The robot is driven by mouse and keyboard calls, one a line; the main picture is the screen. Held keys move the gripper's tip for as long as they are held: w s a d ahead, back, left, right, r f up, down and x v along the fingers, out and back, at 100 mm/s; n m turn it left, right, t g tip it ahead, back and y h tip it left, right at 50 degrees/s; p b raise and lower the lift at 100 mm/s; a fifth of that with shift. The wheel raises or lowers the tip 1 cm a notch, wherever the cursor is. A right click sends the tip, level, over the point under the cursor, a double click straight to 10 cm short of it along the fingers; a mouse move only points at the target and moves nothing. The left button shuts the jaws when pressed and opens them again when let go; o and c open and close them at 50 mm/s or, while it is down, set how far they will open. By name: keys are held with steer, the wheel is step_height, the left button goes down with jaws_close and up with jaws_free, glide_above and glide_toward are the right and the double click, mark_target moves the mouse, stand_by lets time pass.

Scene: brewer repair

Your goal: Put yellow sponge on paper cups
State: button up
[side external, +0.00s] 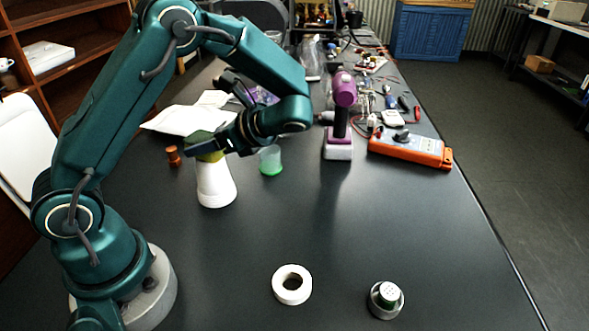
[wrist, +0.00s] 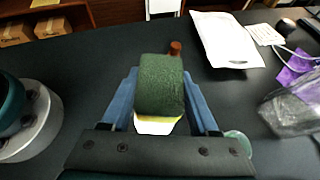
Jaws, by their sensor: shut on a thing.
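The yellow sponge (side external: 209,156) has a dark green scouring top and is held between the fingers of my gripper (side external: 217,146). In the wrist view, the green top of the sponge (wrist: 160,85) fills the space between the blue fingers of my gripper (wrist: 160,76), with a thin yellow edge below. The white paper cups (side external: 215,185) stand upside down in a stack on the table, right under the sponge. A white bit of the paper cups (wrist: 155,127) shows below the sponge in the wrist view. I cannot tell whether the sponge touches them.
A clear cup with green bottom (side external: 270,161) stands just right of the stack. A small orange-brown piece (side external: 173,155) is to its left. A purple drill (side external: 343,92) and an orange meter (side external: 411,149) stand farther right. A white tape roll (side external: 292,284) lies in front.

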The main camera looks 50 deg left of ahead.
steer(key=shift+f, duration=0.1)
steer(key=o, duration=1.3)
steer(key=shift+w+d+r, duration=0.15)
steer(key=shift+d+r, duration=0.1)
steer(key=shift+d, duration=0.05)
steer(key=v, duration=0.7)
steer(key=shift+s+d+r+n+t+h, duration=0.3)
steer(key=shift+s+d+n+t+h, duration=1.35)
steer(key=shift+n, duration=0.6)
steer(key=shift+s+d+r+n+t+h, duration=0.3)
steer(key=shift+s+d+n+t+h, duration=1.3)
steer(key=shift+n+h, duration=0.6)
steer(key=shift+s+d+r+n+t+h, duration=0.3)
steer(key=shift+s+d+n+t+h, duration=1)
steer(key=shift+d+n+t+h, duration=0.75)
